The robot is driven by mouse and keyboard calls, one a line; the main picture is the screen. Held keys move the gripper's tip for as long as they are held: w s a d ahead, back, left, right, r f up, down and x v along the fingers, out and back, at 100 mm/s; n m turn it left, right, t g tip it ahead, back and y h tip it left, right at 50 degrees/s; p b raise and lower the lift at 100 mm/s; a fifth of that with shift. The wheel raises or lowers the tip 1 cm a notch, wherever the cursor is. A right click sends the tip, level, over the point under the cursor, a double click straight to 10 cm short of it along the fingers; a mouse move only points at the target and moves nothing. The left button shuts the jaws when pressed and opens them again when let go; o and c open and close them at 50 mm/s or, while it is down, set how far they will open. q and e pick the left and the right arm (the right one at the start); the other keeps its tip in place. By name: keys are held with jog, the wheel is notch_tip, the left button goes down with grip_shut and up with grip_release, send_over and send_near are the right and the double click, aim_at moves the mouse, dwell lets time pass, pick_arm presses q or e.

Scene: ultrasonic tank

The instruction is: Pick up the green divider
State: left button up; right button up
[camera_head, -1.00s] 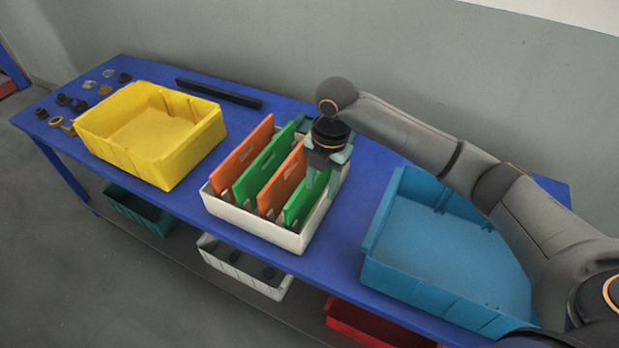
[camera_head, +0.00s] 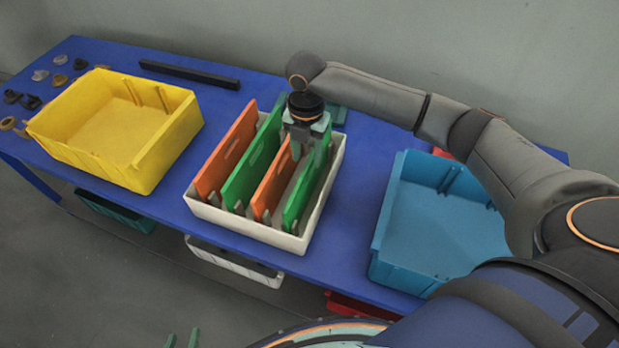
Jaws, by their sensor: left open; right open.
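A white box (camera_head: 250,230) on the blue table holds upright dividers, alternating orange and green from left to right. One green divider (camera_head: 240,185) stands second from the left; the other green divider (camera_head: 297,203) is at the right end. An orange divider (camera_head: 208,178) is at the left end and another orange divider (camera_head: 265,203) stands between the greens. My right gripper (camera_head: 308,163) is open, pointing down at the upper part of the right-hand green divider. Its fingers partly hide that divider, and contact cannot be told. My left gripper (camera_head: 182,339) is open, only its fingertips showing at the bottom edge.
A yellow bin (camera_head: 120,130) stands left of the box and a blue bin (camera_head: 410,262) stands right. A black bar (camera_head: 190,74) lies behind. Small parts lie at the table's far left. More bins sit below. Blue table (camera_head: 345,200) is bare between box and blue bin.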

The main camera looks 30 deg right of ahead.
aim_at(310, 173)
jog(key=f, duration=0.5)
jog(key=shift+s+d+f, duration=0.15)
jog(key=shift+s+d, duration=0.05)
jog(key=shift+s, duration=0.1)
grip_shut()
dwell(1.1)
